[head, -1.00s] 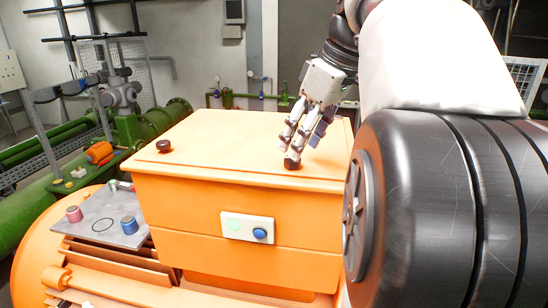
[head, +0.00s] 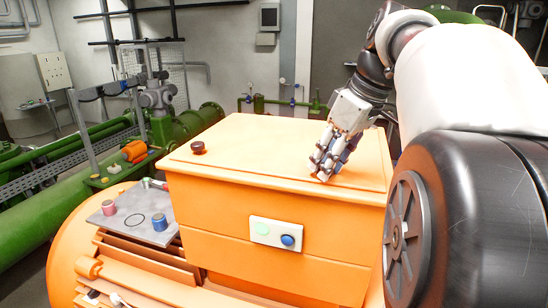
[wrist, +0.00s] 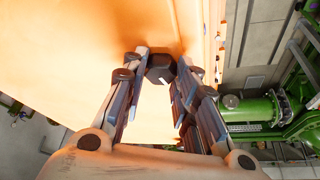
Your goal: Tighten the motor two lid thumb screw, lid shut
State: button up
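The orange case's lid (head: 262,148) lies flat and shut on its box (head: 210,205) in the head view. A dark thumb screw (head: 198,147) stands at the lid's left corner. Another dark thumb screw (wrist: 160,68) shows in the wrist view, between my fingertips. My gripper (head: 323,172) points down at the lid's near right part, and its fingers hide that screw in the head view. In the wrist view my gripper (wrist: 162,66) has a finger against each side of the screw head, with no clear gap. The screw's shaft is hidden.
A grey shelf (head: 165,237) at the left holds a red cylinder (head: 109,207) and a blue one (head: 159,223). A button panel (head: 275,234) is on the box front. Green pipes (head: 60,230) run along the left. The lid's middle is clear.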

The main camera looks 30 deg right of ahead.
jog(key=c, duration=0.5)
jog(key=shift+m, duration=0.3)
jog(key=m, duration=0.2)
jog(key=m+h, duration=0.1)
jog(key=shift+a+m+h, duration=0.2)
jog(key=shift+m+h, duration=0.1)
jog(key=shift+m, duration=0.1)
jog(key=m+h, duration=0.1)
jog(key=m, duration=0.1)
jog(key=m+h, duration=0.1)
jog(key=m, duration=0.2)
jog(key=shift+w+a+g+p, duration=0.1)
jog(key=shift+a+g+p, duration=0.05)
jog(key=shift+g+p, duration=0.15)
jog(key=m, duration=0.3)
jog(key=m+g+h+p, duration=0.1)
jog(key=m, duration=0.1)
jog(key=shift+w+m+g, duration=0.1)
jog(key=shift+m+g, duration=0.2)
jog(key=shift+m, duration=0.1)
jog(key=m+g+p, duration=0.1)
jog(key=m, duration=0.1)
jog(key=m+p, duration=0.1)
jog(key=m, duration=0.1)
jog(key=shift+w+m+g+h, duration=0.1)
jog(key=shift+m+g+h, duration=0.3)
